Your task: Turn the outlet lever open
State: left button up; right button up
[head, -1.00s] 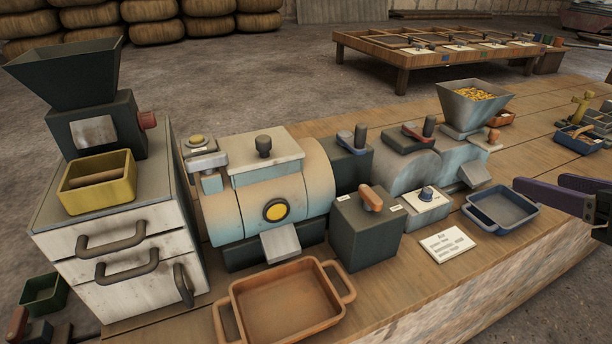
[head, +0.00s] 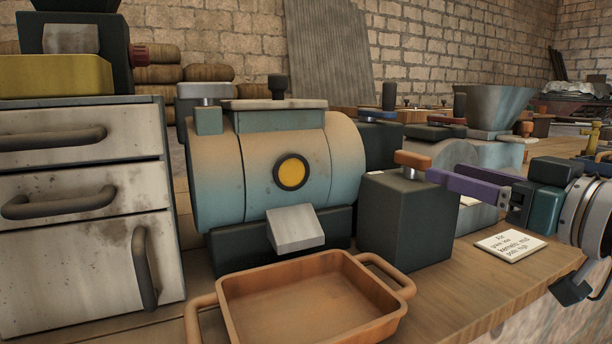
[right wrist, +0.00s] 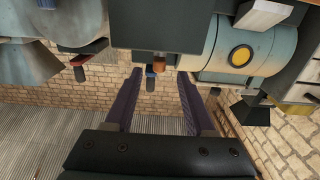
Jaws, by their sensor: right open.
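A lever with an orange handle (head: 412,160) stands on top of a dark grey box (head: 405,220) beside the teal and tan drum machine (head: 270,165). I take it for the outlet lever. My right gripper (head: 446,172) has its purple fingers just right of the handle, at about its height. In the right wrist view, which looks upside down, the fingers (right wrist: 160,73) are spread apart. I cannot tell whether a finger touches the lever. My left gripper is out of view.
An orange tray (head: 310,300) with two handles sits in front of the drum's chute (head: 295,228). A drawer cabinet (head: 85,200) stands at left. A written card (head: 510,245) lies on the bench right of the box. More machines and a hopper (head: 492,105) stand behind my gripper.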

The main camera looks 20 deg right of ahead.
aim_at(396, 157)
jog(key=w+b, duration=0.1)
jog(key=w, duration=0.6)
jog(key=shift+a, duration=0.2)
jog(key=shift+w+a+b, duration=0.1)
jog(key=shift+w+b, duration=0.2)
jog(key=shift+w, duration=0.75)
jog(key=c, duration=0.4)
grip_shut()
